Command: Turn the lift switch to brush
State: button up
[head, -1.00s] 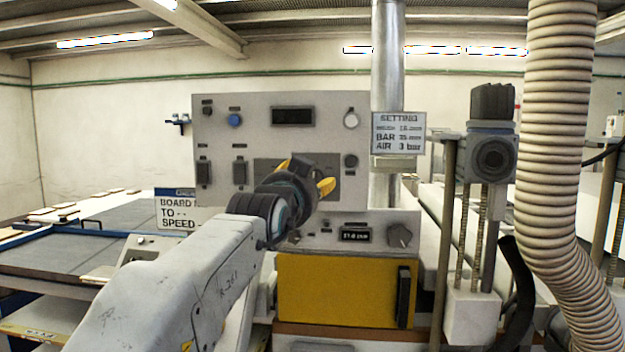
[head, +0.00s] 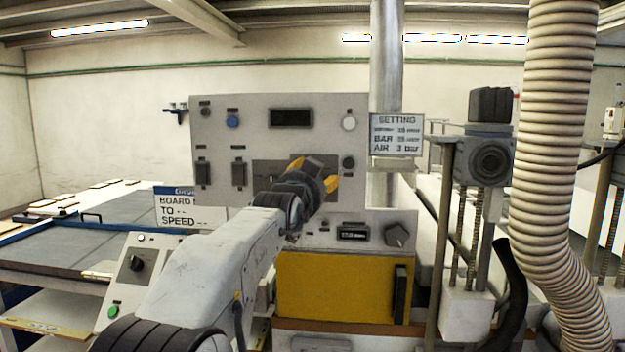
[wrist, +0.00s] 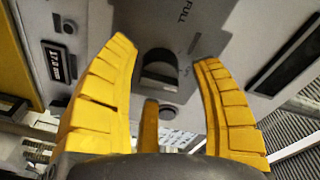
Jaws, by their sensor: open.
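My gripper (head: 314,172) is open in front of the dark grey plate (head: 262,170) on the grey control panel (head: 270,143). In the wrist view, its yellow fingers (wrist: 165,52) stand wide apart, with a dark rotary switch (wrist: 160,72) showing between and beyond them. The word FULL is printed on the plate near this switch; no brush label is legible, so I cannot confirm it is the lift switch. I see no contact between fingers and switch. In the head view my gripper hides the switch.
A second dark knob (head: 397,235) sits beside a small display (head: 353,234), above a yellow door (head: 335,288). A setting sign (head: 397,134) is at the panel's right. A low control box (head: 135,270) with a knob and green button stands left. A ribbed hose (head: 560,150) hangs right.

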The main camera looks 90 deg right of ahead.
jog(key=shift+c, duration=0.2)
jog(key=shift+r, duration=0.15)
grip_shut()
dwell(0.3)
